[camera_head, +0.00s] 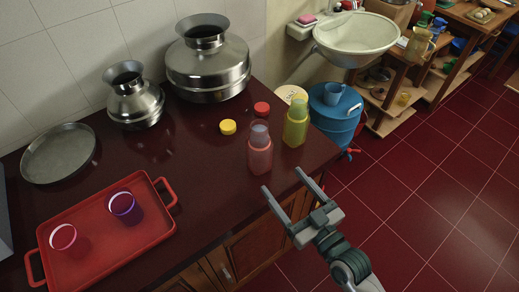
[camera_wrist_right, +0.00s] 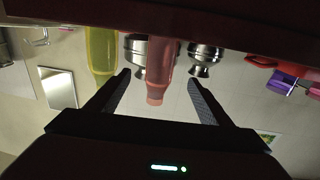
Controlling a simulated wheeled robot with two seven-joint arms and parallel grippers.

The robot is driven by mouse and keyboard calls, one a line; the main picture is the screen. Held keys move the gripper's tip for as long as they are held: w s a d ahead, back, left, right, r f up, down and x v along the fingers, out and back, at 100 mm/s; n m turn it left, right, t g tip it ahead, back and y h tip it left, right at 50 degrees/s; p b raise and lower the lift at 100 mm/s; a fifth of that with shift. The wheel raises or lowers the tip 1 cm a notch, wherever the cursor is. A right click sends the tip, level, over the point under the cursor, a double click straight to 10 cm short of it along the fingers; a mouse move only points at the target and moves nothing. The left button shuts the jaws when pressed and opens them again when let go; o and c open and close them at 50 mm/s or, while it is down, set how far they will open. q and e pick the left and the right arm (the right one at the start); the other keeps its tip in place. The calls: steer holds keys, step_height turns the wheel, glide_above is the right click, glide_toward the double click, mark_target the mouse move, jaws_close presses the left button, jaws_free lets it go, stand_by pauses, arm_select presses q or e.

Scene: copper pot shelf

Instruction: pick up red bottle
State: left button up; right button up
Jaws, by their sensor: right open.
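The red bottle (camera_head: 260,152) stands upright on the dark red counter, near its front edge, with no cap on it. The yellow-green bottle (camera_head: 296,122) stands close to its right. My right gripper (camera_head: 282,194) is open and empty in front of the counter edge, a short way before the red bottle. In the right wrist view, which looks upside down, the red bottle (camera_wrist_right: 160,75) appears between the two open fingers (camera_wrist_right: 158,88), beyond their tips or level with them; I cannot tell which. My left gripper is in neither view.
A red cap (camera_head: 262,108) and a yellow cap (camera_head: 228,127) lie behind the bottles. Steel pots (camera_head: 208,65) stand at the back. A red tray (camera_head: 105,235) with two cups is at the left. A blue drum (camera_head: 335,115) stands beyond the counter's right end.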

mark_target(266, 160)
steer(key=b+x, duration=0.1)
steer(key=x, duration=0.7)
steer(key=shift+w+a+b, duration=0.1)
steer(key=shift+w+b, duration=0.05)
steer(key=shift+b, duration=0.2)
steer(key=x, duration=0.3)
steer(key=shift+w+a+b, duration=0.15)
steer(key=shift+w+b, duration=0.05)
steer(key=shift+b, duration=0.15)
steer(key=shift+w+a, duration=0.1)
steer(key=shift+w, duration=0.1)
steer(key=shift+w+a+b, duration=0.2)
steer(key=shift+w+b, duration=0.05)
steer(key=shift+b, duration=0.05)
steer(key=b+x, duration=0.1)
steer(key=x, duration=0.3)
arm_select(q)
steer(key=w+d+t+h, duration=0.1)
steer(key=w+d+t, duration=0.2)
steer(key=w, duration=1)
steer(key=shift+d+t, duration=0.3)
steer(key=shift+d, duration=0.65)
